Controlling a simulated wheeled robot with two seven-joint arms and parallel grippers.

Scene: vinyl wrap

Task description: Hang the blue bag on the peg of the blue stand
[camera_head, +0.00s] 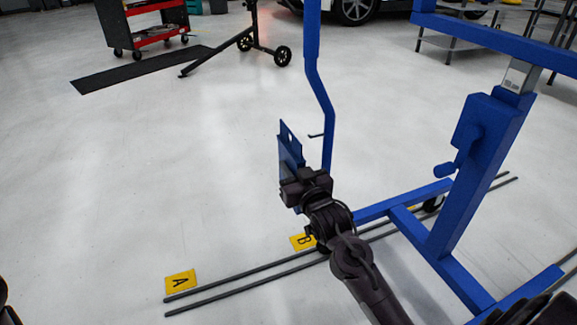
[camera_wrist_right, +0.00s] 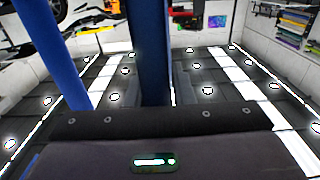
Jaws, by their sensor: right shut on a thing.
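The blue bag (camera_head: 290,150) is a flat blue piece with a slot near its top edge. It stands roughly upright, and my right gripper (camera_head: 298,186) is shut on its lower part. The bag also shows as a dark blue strip in the right wrist view (camera_wrist_right: 148,50). The blue stand (camera_head: 313,62) has a bent upright just right of the bag. A thin dark peg (camera_head: 316,135) sticks out left from this upright, beside the bag's upper part. The bag looks apart from the peg, though depth is hard to judge.
The stand's base beam (camera_head: 405,202) and thick post (camera_head: 478,180) are right of my right arm. Dark rails (camera_head: 235,284) run along the floor by yellow markers A (camera_head: 180,281) and B (camera_head: 302,241). A red cart (camera_head: 150,22) stands far back.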

